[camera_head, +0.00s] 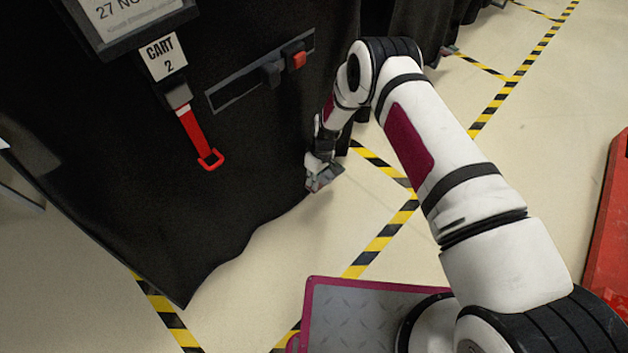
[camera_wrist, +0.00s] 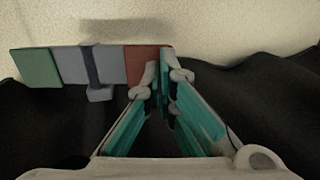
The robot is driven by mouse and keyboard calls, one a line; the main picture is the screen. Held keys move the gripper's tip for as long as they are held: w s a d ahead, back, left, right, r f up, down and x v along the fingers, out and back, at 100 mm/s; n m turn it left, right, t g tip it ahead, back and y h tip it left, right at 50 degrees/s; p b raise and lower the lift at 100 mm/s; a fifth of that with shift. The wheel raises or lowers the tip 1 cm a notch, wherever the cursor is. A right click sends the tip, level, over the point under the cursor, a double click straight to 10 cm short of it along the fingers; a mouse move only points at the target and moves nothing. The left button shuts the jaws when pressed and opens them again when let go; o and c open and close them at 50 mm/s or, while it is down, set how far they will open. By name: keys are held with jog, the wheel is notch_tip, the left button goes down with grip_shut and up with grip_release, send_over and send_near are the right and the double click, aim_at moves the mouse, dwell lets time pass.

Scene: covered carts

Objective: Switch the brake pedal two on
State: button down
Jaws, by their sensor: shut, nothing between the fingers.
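A flat pedal bar shows in the wrist view, with a green end (camera_wrist: 36,68) at the left, a grey middle (camera_wrist: 68,65) and a red end (camera_wrist: 143,62) at the right. A dark upright piece crosses its grey part. My gripper (camera_wrist: 161,78) is shut and empty, its fingertips at the right edge of the red end; I cannot tell whether they touch it. In the head view my gripper (camera_head: 320,172) is low beside the right lower edge of the black-covered cart (camera_head: 130,190). Its sign (camera_head: 163,56) reads CART 2. No number shows on the pedal.
A red strap (camera_head: 195,135) hangs from the cart's front, and a dark rail (camera_head: 236,88) with a red-ended block is above my gripper. Yellow-black floor tape (camera_head: 385,238) runs past the cart. A red object (camera_head: 610,225) stands at the far right.

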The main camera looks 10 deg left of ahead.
aim_at(310, 190)
jog(key=shift+s+a+f+t, duration=0.1)
jog(key=shift+s+f+t, duration=0.05)
jog(key=shift+t, duration=0.15)
jog(key=shift+s+a+f+h, duration=0.1)
jog(key=shift+f+h, duration=0.05)
jog(key=shift+h, duration=0.25)
jog(key=shift+s+a+f+t+h, duration=0.3)
jog(key=shift+f+t+h, duration=0.25)
jog(key=shift+t, duration=0.25)
jog(key=shift+s+a+f+t+h+b, duration=0.1)
jog(key=shift+s+f+t+h+b, duration=0.1)
jog(key=shift+f+t+h+b, duration=0.35)
jog(key=shift+f, duration=0.2)
jog(key=shift+f+b, duration=0.15)
jog(key=shift+b, duration=0.2)
jog(key=shift+f, duration=0.1)
